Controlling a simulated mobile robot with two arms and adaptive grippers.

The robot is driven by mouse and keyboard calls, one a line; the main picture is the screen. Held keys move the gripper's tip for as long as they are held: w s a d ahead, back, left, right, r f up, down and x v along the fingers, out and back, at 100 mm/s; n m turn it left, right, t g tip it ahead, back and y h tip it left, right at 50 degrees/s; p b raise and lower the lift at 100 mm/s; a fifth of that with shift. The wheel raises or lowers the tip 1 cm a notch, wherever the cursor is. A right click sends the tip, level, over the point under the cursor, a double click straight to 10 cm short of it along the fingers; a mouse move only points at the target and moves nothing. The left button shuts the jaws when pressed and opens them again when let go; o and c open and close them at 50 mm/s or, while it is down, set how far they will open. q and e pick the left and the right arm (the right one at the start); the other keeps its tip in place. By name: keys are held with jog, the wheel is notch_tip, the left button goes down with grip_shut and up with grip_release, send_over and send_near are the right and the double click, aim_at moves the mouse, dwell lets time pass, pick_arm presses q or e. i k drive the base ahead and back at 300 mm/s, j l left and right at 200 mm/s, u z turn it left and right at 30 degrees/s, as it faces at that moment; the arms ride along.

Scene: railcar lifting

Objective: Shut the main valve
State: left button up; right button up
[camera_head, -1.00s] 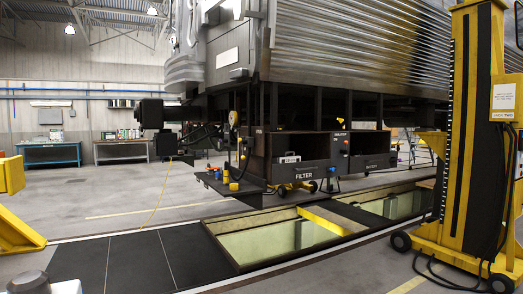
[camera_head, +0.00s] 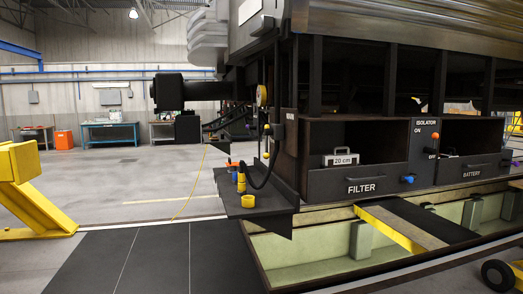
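The railcar underframe fills the right half of the head view. At its near left corner a round yellow-rimmed gauge (camera_head: 261,95) hangs above a dark shelf (camera_head: 258,205). A black hose (camera_head: 268,170) curves down beside the shelf. Small orange, blue and yellow parts, including a yellow fitting (camera_head: 241,183), stand at the shelf's back edge. A yellow ring-like part (camera_head: 249,199) is on the shelf. No part is labelled as the main valve, and I cannot tell which one it is. Neither of my grippers is in view.
Right of the shelf are a FILTER box (camera_head: 361,188) holding a "20 cm" block (camera_head: 342,159), an isolator switch (camera_head: 435,136) and a BATTERY box (camera_head: 472,174). An open floor pit (camera_head: 320,246) lies below. A yellow stand (camera_head: 22,190) is at left. Dark floor panels (camera_head: 150,255) are clear.

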aim_at(266, 145)
jog(key=i, duration=0.1)
jog(key=i+j+z, duration=0.1)
jog(key=i+j, duration=0.85)
jog(key=j, duration=0.1)
